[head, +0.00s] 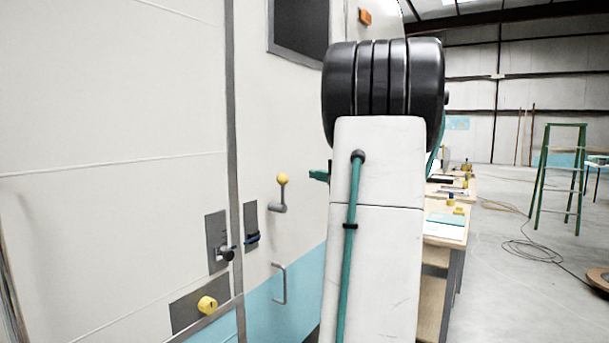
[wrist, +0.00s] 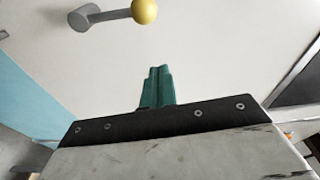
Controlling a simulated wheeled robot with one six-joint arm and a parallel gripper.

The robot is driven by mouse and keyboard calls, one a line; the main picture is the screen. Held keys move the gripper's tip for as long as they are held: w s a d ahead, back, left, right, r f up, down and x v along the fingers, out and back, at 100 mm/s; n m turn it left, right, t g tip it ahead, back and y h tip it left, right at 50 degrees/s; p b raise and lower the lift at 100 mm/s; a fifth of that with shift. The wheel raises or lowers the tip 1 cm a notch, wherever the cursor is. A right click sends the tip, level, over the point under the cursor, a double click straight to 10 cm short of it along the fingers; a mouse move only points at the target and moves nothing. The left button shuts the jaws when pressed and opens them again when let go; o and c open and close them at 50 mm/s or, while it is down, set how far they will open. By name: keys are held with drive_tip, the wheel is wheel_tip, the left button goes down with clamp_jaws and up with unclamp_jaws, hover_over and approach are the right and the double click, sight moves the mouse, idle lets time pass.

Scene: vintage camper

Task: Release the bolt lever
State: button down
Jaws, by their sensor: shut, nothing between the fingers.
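A grey lever with a yellow ball end (head: 282,178) is mounted on the camper's pale wall, with its arm upright above its pivot. It also shows at the top of the wrist view (wrist: 110,14), the ball to the right of the pivot. Left of it is a latch with a dark knob (head: 227,254) on a grey plate, beside a second plate with a blue-black catch (head: 252,238). I cannot tell for certain which is the bolt lever. My gripper (wrist: 160,70) has green fingers, shut and empty, apart from the yellow-ball lever. In the head view my arm hides most of it.
A yellow knob (head: 207,305) sits on a dark plate at lower left. A grey grab handle (head: 279,284) is below the lever. A wooden workbench (head: 436,236) stands right of my arm. A green stepladder (head: 561,180) and a floor cable are farther right.

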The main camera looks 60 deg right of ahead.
drive_tip(key=shift+s+a, duration=0.2)
drive_tip(key=shift+s, duration=0.9)
drive_tip(key=w+a+f+n+g+y, duration=0.1)
drive_tip(key=a+f+n+g+y, duration=0.45)
drive_tip(key=a, duration=0.85)
drive_tip(key=a+f+g+y, duration=0.3)
drive_tip(key=a+f+g, duration=0.35)
drive_tip(key=a, duration=0.65)
drive_tip(key=s+a+f+n+g+h, duration=0.2)
drive_tip(key=s+a+n, duration=0.4)
drive_tip(key=a, duration=0.6)
drive_tip(key=s+a+f+n+g+h, duration=0.2)
drive_tip(key=s+a+n, duration=0.5)
drive_tip(key=a, duration=0.5)
drive_tip(key=shift+f+g+h, duration=0.3)
drive_tip(key=shift+f+h, duration=0.35)
drive_tip(key=shift+f, duration=0.05)
